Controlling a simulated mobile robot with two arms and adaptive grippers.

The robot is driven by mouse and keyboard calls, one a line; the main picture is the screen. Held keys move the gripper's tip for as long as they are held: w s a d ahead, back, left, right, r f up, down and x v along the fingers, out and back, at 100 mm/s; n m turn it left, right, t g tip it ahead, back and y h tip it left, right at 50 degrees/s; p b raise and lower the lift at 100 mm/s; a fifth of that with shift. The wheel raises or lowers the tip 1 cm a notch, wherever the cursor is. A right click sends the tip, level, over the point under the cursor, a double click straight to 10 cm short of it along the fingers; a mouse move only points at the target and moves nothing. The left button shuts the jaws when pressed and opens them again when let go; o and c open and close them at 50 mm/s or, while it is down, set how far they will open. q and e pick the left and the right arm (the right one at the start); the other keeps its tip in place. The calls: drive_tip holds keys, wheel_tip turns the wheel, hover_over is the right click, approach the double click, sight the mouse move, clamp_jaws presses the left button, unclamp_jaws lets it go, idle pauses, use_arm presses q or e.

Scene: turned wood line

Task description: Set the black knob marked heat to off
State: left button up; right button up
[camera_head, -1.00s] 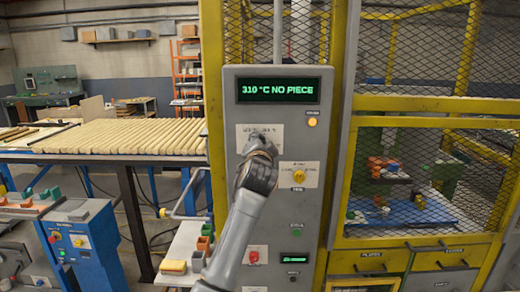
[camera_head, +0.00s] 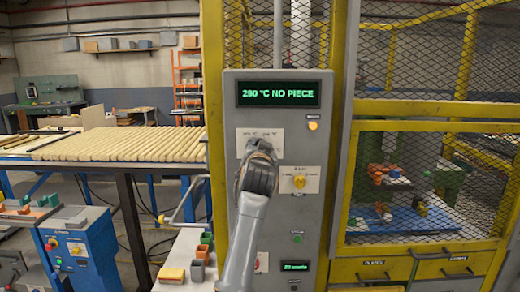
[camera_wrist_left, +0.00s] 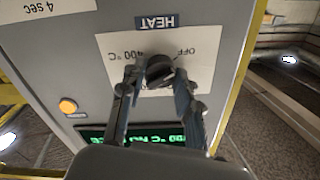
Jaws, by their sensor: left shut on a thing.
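The black knob (camera_wrist_left: 159,70) sits on a white plate (camera_wrist_left: 115,45) on the grey panel. In the left wrist view the plate shows upside down, with a HEAT tag, OFF on the right and 400 °C on the left. My left gripper (camera_wrist_left: 158,82) is shut on the knob, one finger on each side. Which mark the knob points at I cannot tell. In the head view my left gripper (camera_head: 257,155) hides the knob and part of its plate. My right gripper is not in view.
A yellow knob (camera_head: 299,182) is on the panel right of my gripper, with a lit orange lamp (camera_head: 312,126) above it. A green button (camera_head: 297,238) is lower. A yellow mesh cage stands at right, wooden rods (camera_head: 125,141) at left.

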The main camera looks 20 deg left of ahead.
use_arm(q)
drive_tip(key=shift+f, duration=0.25)
drive_tip(key=o, duration=1.2)
drive_tip(key=shift+c, duration=0.2)
drive_tip(key=shift+r, duration=0.15)
drive_tip(key=v, duration=1.2)
